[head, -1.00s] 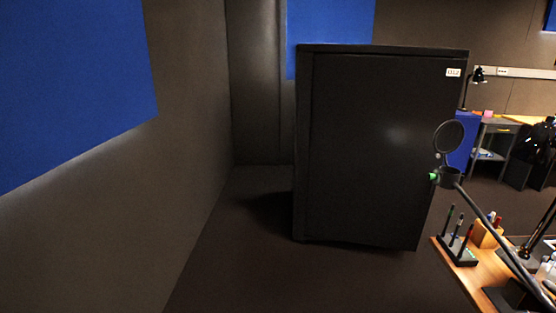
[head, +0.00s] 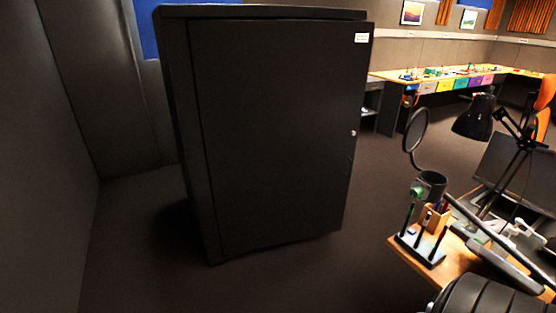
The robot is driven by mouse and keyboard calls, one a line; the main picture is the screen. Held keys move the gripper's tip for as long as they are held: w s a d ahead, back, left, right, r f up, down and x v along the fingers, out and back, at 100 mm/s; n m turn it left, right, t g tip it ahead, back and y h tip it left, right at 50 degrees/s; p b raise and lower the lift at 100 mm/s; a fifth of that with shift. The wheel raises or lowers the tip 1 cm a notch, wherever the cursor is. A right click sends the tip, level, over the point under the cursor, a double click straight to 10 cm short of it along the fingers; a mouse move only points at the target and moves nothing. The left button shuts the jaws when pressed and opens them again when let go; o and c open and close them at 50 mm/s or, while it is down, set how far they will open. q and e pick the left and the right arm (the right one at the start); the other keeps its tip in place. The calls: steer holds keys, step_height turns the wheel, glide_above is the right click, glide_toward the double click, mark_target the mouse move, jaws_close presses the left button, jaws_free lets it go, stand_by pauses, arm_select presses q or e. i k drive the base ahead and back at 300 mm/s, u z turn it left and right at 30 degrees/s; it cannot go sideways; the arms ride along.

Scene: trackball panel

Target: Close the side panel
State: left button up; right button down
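A tall black cabinet (head: 184,120) stands on the dark floor left of centre. Its large flat black panel (head: 275,130) faces me, with a white label (head: 361,38) at the upper right and a small round lock (head: 353,133) on the right edge. The panel's upper right corner sticks out slightly past the cabinet's top, so it looks a little ajar; the gap behind it is hidden. Neither of my grippers is in view.
A wooden desk (head: 408,253) at the lower right holds a pen stand (head: 421,247), a microphone with a round filter (head: 416,130) and a black lamp (head: 473,118). A dark ribbed object (head: 485,296) is cut off below. Floor in front of the cabinet is clear.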

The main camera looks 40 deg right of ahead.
mark_target(280, 102)
steer(key=z, duration=1)
steer(key=i, duration=0.6)
steer(key=u, duration=0.5)
steer(key=i, duration=0.9)
steer(key=z, duration=0.45)
steer(key=i, duration=0.8)
steer(key=z, duration=0.55)
